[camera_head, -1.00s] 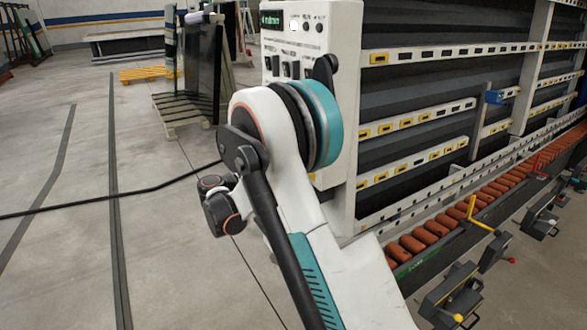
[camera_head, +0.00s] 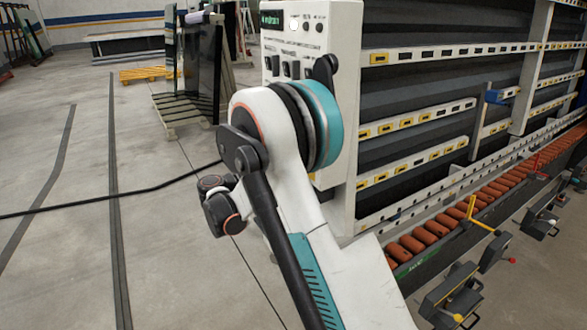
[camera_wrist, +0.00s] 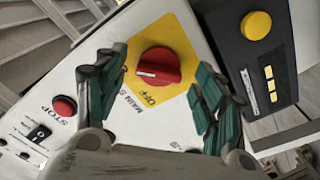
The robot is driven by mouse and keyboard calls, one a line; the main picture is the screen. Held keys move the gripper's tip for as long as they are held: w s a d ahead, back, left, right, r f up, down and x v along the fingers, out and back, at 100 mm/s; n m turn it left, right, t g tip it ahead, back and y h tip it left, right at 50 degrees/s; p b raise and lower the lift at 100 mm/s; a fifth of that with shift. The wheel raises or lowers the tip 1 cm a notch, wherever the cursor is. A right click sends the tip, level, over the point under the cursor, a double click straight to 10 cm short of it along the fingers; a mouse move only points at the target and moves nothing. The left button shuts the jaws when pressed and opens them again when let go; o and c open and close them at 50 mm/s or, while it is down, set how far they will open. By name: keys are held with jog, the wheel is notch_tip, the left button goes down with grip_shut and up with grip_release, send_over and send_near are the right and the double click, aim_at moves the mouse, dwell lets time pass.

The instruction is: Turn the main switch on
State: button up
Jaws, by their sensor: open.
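The main switch is a red rotary knob (camera_wrist: 158,67) on a yellow plate (camera_wrist: 180,38), in the upper middle of the wrist view. The word OFF shows on the plate just below the knob, with MAIN lettering beside it. A white mark lies across the knob. My gripper (camera_wrist: 155,85) is open, with one finger to the left of the knob and the other to its right. No contact with the knob shows. In the head view my arm hides the gripper and the switch; part of the white control panel (camera_head: 318,45) shows behind the arm.
A red STOP button (camera_wrist: 64,107) and a black rocker switch (camera_wrist: 39,133) sit left on the panel. A dark box with a yellow button (camera_wrist: 256,25) stands close on the right. The washer's slatted frame (camera_head: 440,120) fills the head view's right side; open floor lies left.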

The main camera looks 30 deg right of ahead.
jog(key=a, duration=1.2)
jog(key=shift+s, duration=0.15)
jog(key=s+d+r+n+t+y, duration=0.35)
jog(key=s+n+y, duration=0.35)
jog(key=s, duration=0.5)
jog(key=s+a+f+n+t+y, duration=0.1)
jog(key=s+a+y, duration=0.4)
jog(key=s, duration=0.4)
jog(key=s+a+f+t+y, duration=0.2)
jog(key=s+a+y, duration=0.3)
jog(key=s, duration=0.4)
jog(key=shift+s+a+f+n+y, duration=0.15)
jog(key=shift+f+n+y, duration=0.05)
jog(key=shift+n+y, duration=0.25)
